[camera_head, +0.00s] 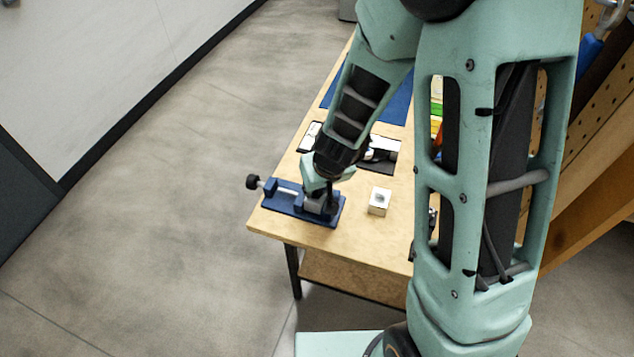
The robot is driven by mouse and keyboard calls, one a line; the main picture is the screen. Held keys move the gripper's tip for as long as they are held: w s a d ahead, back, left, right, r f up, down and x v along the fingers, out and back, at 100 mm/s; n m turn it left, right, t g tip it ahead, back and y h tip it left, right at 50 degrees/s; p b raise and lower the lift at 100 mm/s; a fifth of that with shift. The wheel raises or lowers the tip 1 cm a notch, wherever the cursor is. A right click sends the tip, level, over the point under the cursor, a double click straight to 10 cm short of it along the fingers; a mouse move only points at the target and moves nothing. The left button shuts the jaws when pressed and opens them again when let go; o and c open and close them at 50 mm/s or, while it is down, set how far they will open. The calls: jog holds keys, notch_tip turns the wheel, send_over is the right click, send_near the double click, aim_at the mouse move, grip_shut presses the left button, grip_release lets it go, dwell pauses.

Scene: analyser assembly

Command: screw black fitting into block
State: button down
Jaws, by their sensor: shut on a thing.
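My gripper (329,194) points down over the right end of a blue vise (283,203) near the table's left front corner. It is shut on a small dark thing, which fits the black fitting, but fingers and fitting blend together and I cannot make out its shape. A grey block (312,204) sits in the vise, right by the fingertips. I cannot tell whether the fitting touches the block or how upright it is.
The vise's black knob (253,182) sticks out past the table's left edge. Behind my gripper lie a dark tray (382,155) and a blue mat (394,107). The wooden table (348,247) is bare in front. A pegboard (601,125) stands at the right.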

jog(key=shift+d, duration=0.1)
jog(key=c, duration=1.1)
grip_release()
notch_tip(320, 180, up, 7)
jog(key=p, duration=0.6)
jog(key=shift+p, duration=0.4)
